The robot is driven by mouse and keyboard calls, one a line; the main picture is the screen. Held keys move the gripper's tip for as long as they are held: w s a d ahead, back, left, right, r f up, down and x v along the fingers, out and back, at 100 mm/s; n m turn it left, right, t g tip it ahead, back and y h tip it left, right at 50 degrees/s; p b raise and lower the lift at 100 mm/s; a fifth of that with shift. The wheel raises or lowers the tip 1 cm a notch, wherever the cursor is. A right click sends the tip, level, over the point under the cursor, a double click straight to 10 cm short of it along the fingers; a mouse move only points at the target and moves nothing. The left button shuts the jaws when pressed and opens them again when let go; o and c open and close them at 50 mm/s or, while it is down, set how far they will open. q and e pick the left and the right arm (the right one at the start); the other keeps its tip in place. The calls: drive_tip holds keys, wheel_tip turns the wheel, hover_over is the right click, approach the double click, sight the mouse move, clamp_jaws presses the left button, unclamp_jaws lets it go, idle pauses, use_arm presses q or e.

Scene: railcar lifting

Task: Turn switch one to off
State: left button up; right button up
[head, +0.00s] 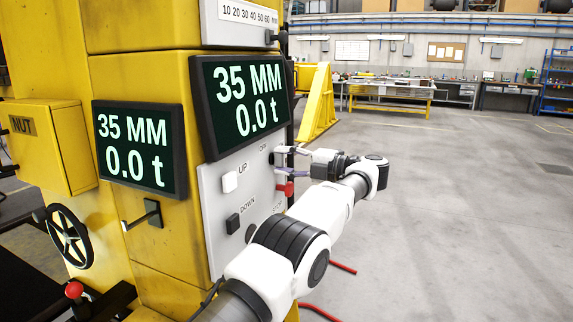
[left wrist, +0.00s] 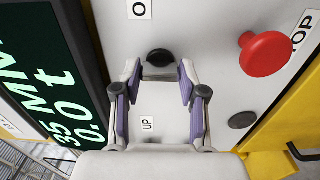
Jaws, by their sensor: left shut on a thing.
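The control panel (head: 238,200) is a light grey plate on the yellow column. My left gripper (head: 279,160) reaches its upper right edge, near a small label partly hidden in the head view. A round black part (left wrist: 160,56) shows just beyond the fingertips. A label (left wrist: 139,9) beginning with O sits above it. The switch's position cannot be read. My right gripper is not in view.
A red stop button (left wrist: 266,54) stands out right of the gripper. Two displays (head: 241,95) read 35 MM and 0.0 t. Open floor (head: 460,210) lies to the right.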

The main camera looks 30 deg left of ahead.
use_arm(q)
drive_tip(key=shift+a+r+n, duration=0.1)
drive_tip(key=shift+r+n, duration=0.1)
drive_tip(key=shift+n, duration=0.1)
drive_tip(key=o, duration=0.9)
drive_tip(key=shift+o, duration=1.2)
drive_tip(key=shift+a, duration=0.1)
drive_tip(key=shift+a+f, duration=0.1)
drive_tip(key=shift+f, duration=0.05)
drive_tip(key=shift+d, duration=0.2)
